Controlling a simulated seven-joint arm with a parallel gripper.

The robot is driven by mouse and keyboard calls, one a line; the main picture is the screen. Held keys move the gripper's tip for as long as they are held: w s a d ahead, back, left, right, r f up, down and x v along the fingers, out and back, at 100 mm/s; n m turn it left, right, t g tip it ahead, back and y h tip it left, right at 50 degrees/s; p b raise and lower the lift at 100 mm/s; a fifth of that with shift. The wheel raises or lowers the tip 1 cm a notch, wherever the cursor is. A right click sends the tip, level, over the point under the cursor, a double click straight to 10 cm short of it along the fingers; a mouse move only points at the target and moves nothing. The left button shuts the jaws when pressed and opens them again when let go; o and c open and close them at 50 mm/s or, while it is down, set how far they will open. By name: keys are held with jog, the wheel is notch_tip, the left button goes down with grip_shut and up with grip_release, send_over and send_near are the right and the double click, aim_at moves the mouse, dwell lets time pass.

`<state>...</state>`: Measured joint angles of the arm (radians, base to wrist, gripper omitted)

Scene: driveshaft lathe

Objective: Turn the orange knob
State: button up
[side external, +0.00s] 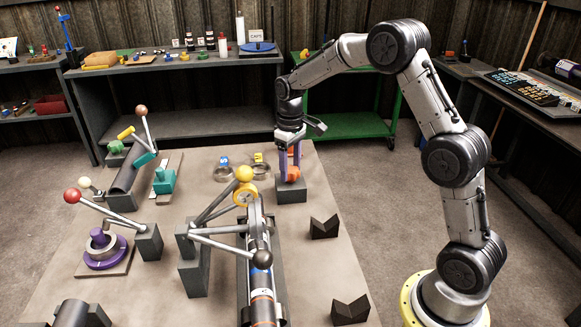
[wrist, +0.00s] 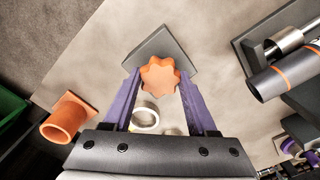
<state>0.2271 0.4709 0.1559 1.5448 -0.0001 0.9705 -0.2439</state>
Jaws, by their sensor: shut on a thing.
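The orange knob (wrist: 160,76) has a scalloped, star-like edge and sits over a dark grey square block (wrist: 155,46) in the wrist view. My gripper's two purple fingers (wrist: 158,80) stand on either side of the knob, shut on it. In the side external view, my gripper (side external: 291,165) points straight down over the same grey block (side external: 291,191), with orange showing between and beside the purple fingers. The fingers hide part of the knob there, so its turn angle is hard to read.
An orange tube with a square flange (wrist: 68,119) is at the left of the wrist view. Left of my gripper on the table are metal rings (side external: 223,175) and a lever assembly with a yellow ball (side external: 243,173). Dark V-blocks (side external: 323,228) stand in front, with bare table around them.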

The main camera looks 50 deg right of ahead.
aim_at(290, 170)
jog(key=shift+n, duration=0.6)
jog(key=o, duration=1.4)
jog(key=shift+c, duration=0.2)
jog(key=shift+r, duration=0.1)
notch_tip(290, 170, up, 14)
